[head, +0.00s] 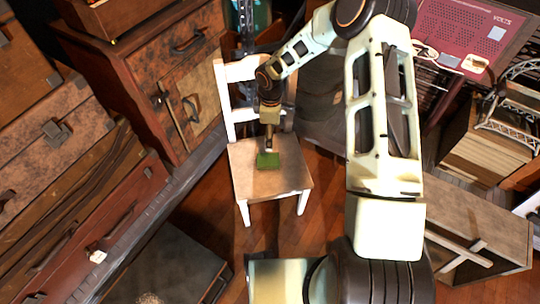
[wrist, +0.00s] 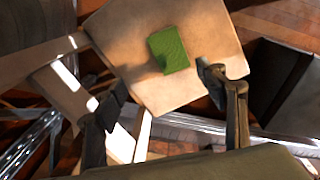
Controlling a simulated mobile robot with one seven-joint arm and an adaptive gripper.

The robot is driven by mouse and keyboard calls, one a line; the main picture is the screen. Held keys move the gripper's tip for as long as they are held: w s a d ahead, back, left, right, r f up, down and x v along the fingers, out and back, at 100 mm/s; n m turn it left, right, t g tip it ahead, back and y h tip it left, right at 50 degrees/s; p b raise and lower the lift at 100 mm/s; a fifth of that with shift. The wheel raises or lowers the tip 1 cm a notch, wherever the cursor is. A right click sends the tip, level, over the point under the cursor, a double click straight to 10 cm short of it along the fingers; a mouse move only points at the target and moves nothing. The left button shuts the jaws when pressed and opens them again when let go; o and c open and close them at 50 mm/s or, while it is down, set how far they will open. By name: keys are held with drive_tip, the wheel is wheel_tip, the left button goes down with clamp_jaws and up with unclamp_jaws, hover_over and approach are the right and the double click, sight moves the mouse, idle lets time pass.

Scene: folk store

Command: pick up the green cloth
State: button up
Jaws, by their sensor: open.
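The green cloth (head: 268,160) is a small flat green rectangle lying on the seat of a white-framed wooden chair (head: 240,180). It also shows in the wrist view (wrist: 168,50), near the top middle, with a shadow on its left side. My gripper (head: 268,142) is above the chair seat, just above the cloth in the head view. In the wrist view its two dark fingers (wrist: 160,88) are spread apart and empty. The cloth lies beyond the fingertips, apart from them. In the head view the gripper's tip is too small to show finger detail.
Wooden drawers and cabinets (head: 150,75) stand left of the chair. The chair's backrest (head: 232,105) rises behind the seat. A dark box (head: 170,268) lies at the lower left. A wooden crate (head: 480,235) is at the right. Some bare floor (head: 222,215) shows around the chair.

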wheel_tip(320, 180, down, 4)
drive_tip(key=s+r+n, duration=0.1)
drive_tip(key=n, duration=0.1)
drive_tip(key=b, duration=0.2)
hover_over(270, 159)
drive_tip(key=shift+g, duration=0.3)
drive_tip(key=f, duration=0.5)
drive_tip(key=shift+s+d+f, duration=0.15)
drive_tip(key=shift+s, duration=0.15)
drive_tip(key=f, duration=0.2)
drive_tip(key=f+b, duration=0.1)
drive_tip(key=f, duration=0.1)
drive_tip(key=f+b, duration=0.1)
drive_tip(key=f, duration=0.1)
drive_tip(key=shift+w+a, duration=0.2)
drive_tip(key=shift+w, duration=0.1)
drive_tip(key=shift+r, duration=0.15)
drive_tip(key=c, duration=1.2)
